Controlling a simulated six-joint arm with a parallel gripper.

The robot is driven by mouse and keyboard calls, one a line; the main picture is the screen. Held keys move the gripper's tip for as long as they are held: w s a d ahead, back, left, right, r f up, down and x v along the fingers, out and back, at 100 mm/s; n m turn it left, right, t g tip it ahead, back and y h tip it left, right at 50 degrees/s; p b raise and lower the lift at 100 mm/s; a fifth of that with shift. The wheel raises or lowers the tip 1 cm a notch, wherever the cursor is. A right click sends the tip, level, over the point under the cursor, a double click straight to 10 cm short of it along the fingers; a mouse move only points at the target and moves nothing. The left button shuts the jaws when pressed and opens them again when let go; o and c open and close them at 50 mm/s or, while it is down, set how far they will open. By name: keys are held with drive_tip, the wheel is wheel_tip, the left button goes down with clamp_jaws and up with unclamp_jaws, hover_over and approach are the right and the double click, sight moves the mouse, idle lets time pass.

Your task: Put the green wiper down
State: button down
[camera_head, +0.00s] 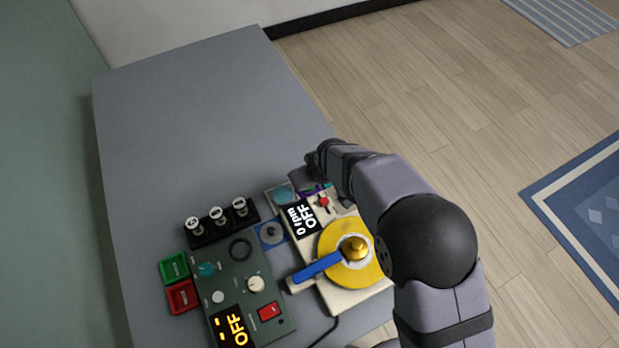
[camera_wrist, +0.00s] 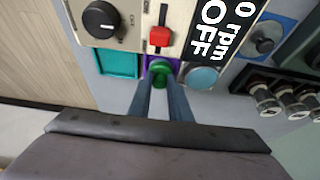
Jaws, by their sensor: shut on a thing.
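The green wiper (camera_wrist: 160,80) shows in the wrist view as a small green piece between my fingertips. My gripper (camera_wrist: 160,92) is shut on it. It sits over a purple-edged square (camera_wrist: 151,64), beside a teal square (camera_wrist: 118,64) and a light-blue round pad (camera_wrist: 201,77). I cannot tell whether the wiper touches the purple square or hangs just above it. In the head view my arm hides the wiper and fingertips; the light-blue pad (camera_head: 283,195) shows beside my wrist.
A cream machine (camera_head: 335,298) with an OFF display, a yellow disc (camera_head: 336,238) and a blue bar (camera_head: 318,265) stands close by. Left of it are a dark control box (camera_head: 240,280), a bottle rack (camera_head: 222,232), and green (camera_head: 174,268) and red (camera_head: 182,297) trays. The grey table's far part (camera_head: 200,110) is clear.

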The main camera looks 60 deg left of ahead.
drive_tip(key=shift+f, duration=0.2)
drive_tip(key=c, duration=1.6)
unclamp_jaws()
drive_tip(key=shift+r, duration=0.1)
drive_tip(key=shift+c, duration=0.2)
drive_tip(key=shift+r, duration=0.2)
drive_tip(key=b+v, duration=0.1)
drive_tip(key=v, duration=1.1)
drive_tip(key=shift+b, duration=0.4)
